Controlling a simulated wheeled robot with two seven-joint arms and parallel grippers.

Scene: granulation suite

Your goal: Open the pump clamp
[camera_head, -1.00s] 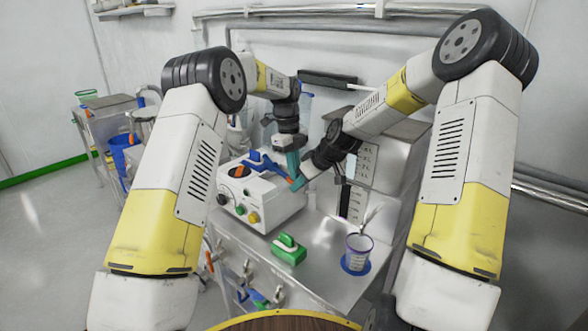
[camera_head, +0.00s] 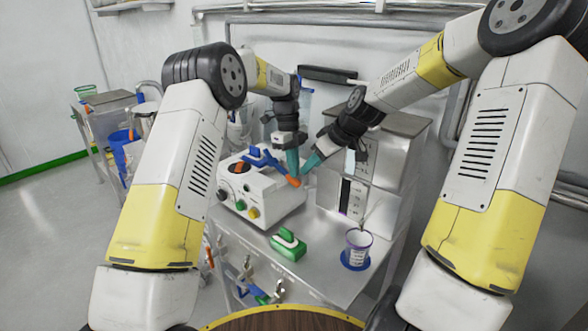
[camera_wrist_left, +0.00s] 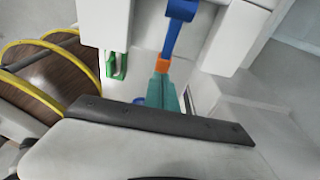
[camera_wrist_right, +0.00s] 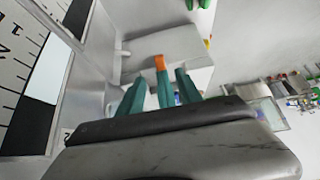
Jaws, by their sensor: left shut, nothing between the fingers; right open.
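The pump (camera_head: 262,195) is a white box on the steel bench, with a dark round head and coloured knobs on its front. Its clamp is a blue lever (camera_head: 265,160) with an orange tip (camera_head: 294,181) sticking out to the right. My left gripper (camera_head: 293,170) is shut and empty, pointing down by the orange tip. In the left wrist view its fingers (camera_wrist_left: 160,85) overlap the orange tip (camera_wrist_left: 163,64); I cannot tell whether they touch. My right gripper (camera_head: 306,173) is open, its fingertips close to the tip and my left fingers. Its fingers also show in the right wrist view (camera_wrist_right: 158,88).
A green and white block (camera_head: 288,245) lies on the bench in front of the pump. A cup (camera_head: 358,243) stands on a blue disc to its right. A steel cabinet (camera_head: 385,165) with a scale plate stands close behind my right gripper.

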